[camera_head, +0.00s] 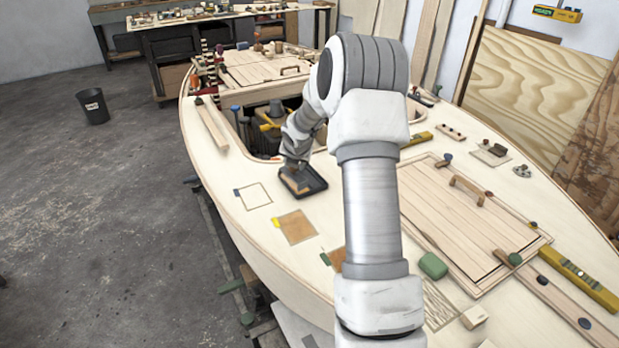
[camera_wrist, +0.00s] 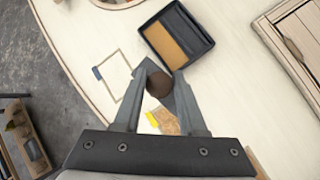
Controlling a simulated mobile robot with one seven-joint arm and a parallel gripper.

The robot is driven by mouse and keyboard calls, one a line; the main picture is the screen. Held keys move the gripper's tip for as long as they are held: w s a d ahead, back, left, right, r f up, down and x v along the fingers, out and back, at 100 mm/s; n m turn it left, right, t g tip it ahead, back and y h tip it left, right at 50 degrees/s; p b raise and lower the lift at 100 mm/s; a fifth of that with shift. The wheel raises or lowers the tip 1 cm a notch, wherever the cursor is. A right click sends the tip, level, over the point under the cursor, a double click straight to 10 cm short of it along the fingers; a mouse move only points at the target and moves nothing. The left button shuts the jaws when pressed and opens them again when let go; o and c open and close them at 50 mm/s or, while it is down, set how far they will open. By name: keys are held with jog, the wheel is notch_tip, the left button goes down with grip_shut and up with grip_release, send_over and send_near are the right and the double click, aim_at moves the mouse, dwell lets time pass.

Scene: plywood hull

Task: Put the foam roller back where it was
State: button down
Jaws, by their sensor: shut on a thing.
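My gripper (camera_wrist: 160,82) is shut on a dark brown, round-ended thing (camera_wrist: 158,86), which I take to be the foam roller. Only its end shows between the fingertips; the rest of its shape is hard to tell. The black tray (camera_wrist: 203,30) lies just beyond the fingertips in the wrist view, with a tan area inside it. In the head view, the black tray (camera_head: 318,186) lies on the deck below my gripper, and my arm hides most of the grip. I cannot tell whether the roller touches the deck.
A blank outlined square (camera_head: 253,196) with a blue tab lies left of the tray. A tan patch (camera_head: 296,227) with a yellow tab and a brown patch (camera_head: 336,259) lie nearer. An open hatch (camera_head: 262,142) is behind the tray; a planked panel (camera_head: 455,215) is right.

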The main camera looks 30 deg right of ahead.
jog(key=d+r+m+h, duration=0.2)
jog(key=d+m, duration=0.1)
jog(key=d, duration=1.3)
jog(key=shift+g, duration=0.4)
jog(key=w+a+f, duration=0.1)
jog(key=w+f, duration=0.2)
jog(key=w+a+f, duration=0.2)
jog(key=w+f, duration=0.1)
jog(key=f, duration=0.1)
jog(key=w+a+f, duration=0.2)
jog(key=w+f, duration=0.1)
jog(key=shift+w+f, duration=0.2)
jog(key=shift+f, duration=0.05)
jog(key=shift+c, duration=2.3)
grip_release()
jog(key=shift+r, duration=0.1)
